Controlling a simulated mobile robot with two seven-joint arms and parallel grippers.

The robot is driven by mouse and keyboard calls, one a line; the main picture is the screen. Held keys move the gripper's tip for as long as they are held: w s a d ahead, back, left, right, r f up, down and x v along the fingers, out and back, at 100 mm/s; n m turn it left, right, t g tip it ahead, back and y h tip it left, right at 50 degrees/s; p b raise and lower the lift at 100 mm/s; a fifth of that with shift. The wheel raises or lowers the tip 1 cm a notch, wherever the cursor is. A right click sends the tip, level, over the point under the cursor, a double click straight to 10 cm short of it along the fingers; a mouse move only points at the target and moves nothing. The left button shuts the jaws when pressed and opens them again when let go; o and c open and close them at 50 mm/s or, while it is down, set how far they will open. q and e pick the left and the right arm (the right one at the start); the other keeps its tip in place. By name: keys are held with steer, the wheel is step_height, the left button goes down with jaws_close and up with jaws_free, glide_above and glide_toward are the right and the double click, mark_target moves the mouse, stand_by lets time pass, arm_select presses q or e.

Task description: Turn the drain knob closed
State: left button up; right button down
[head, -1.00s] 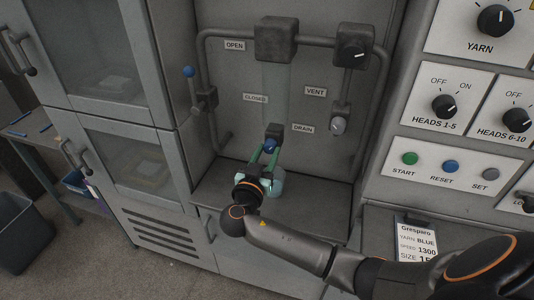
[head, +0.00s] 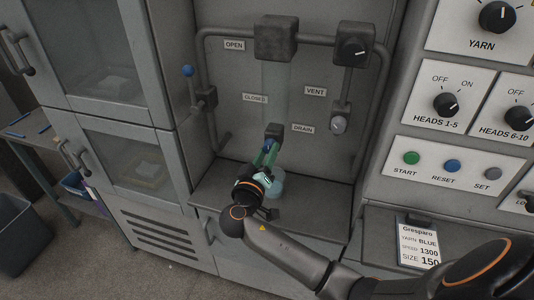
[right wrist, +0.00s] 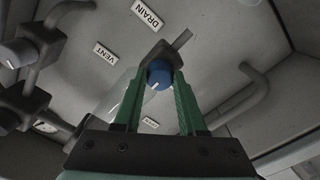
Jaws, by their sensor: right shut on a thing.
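The drain knob (head: 267,145) is a small blue knob on a dark valve block, just left of the DRAIN label (head: 303,128). In the head view the fingers partly cover it. In the right wrist view the blue knob (right wrist: 159,76) shows between the fingertips, with a white mark on its face. My right gripper (head: 266,151) has green fingers and is shut on the knob; the right wrist view shows a finger (right wrist: 182,101) on each side of it. My left gripper is in neither view.
A blue-tipped lever (head: 188,72) stands to the left, and a grey vent knob (head: 338,125) to the right. A pipe frame (head: 222,32) runs around the recess above a ledge (head: 315,201). A control panel (head: 460,170) stands at right.

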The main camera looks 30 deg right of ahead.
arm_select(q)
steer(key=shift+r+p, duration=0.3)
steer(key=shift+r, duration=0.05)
arm_select(e)
steer(key=shift+n, duration=4.3)
steer(key=shift+c, duration=2.4)
jaws_free()
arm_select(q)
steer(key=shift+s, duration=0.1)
